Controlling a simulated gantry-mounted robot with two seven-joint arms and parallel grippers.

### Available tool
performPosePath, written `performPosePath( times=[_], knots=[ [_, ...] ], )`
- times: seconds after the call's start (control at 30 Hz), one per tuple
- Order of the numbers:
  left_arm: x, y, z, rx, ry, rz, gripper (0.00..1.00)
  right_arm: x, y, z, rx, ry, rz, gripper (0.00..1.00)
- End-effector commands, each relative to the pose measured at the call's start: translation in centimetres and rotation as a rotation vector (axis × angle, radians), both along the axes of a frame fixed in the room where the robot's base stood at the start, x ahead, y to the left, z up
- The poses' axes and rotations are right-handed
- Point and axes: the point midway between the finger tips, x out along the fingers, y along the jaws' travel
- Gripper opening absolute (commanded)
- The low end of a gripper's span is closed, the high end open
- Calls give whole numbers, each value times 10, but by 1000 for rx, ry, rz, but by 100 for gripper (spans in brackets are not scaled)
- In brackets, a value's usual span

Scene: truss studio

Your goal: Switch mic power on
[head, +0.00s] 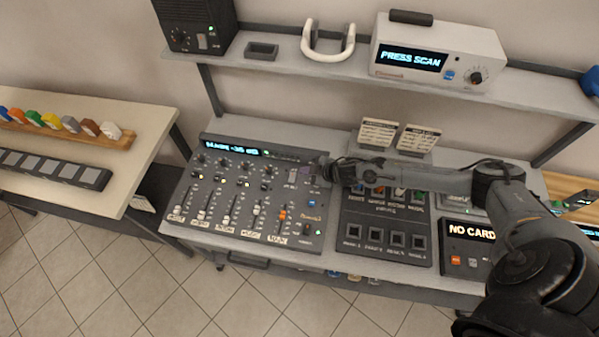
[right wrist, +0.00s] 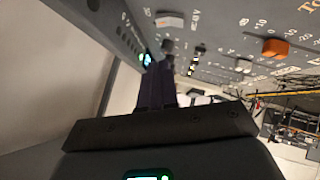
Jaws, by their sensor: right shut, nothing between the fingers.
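The grey mixer console (head: 250,190) stands on the bench, with several white-capped faders, one orange-capped fader (head: 282,214) and a lit display (head: 235,148). My right gripper (head: 318,169) is over the console's upper right corner. Its dark fingers (right wrist: 160,82) are shut and empty in the right wrist view. A pale cap or switch (right wrist: 170,20) on the panel shows just beyond the fingertips; the orange cap (right wrist: 275,48) is to the right. I cannot read a mic power label or tell whether the fingertips touch the panel. My left gripper is out of view.
Right of the console are a dark button panel (head: 388,222), partly under my right arm, and a "NO CARD" unit (head: 466,240). Two small label cards (head: 377,132) stand behind. The shelf above holds a white "PRESS SCAN" device (head: 435,50) and a horseshoe-shaped stand (head: 328,45).

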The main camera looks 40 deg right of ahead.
Motion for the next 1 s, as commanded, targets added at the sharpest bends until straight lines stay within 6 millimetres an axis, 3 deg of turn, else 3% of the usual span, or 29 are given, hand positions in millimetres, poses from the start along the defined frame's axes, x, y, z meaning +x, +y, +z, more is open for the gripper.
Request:
performPosePath(
  times=[0.27,0.6,1.0],
  knots=[
    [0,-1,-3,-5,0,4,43,38,10,-32,1,-2,0,0],
    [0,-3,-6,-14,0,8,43,43,-3,-62,0,0,0,0],
    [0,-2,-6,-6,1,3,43,44,-5,-66,1,-1,0,0]
  ],
)
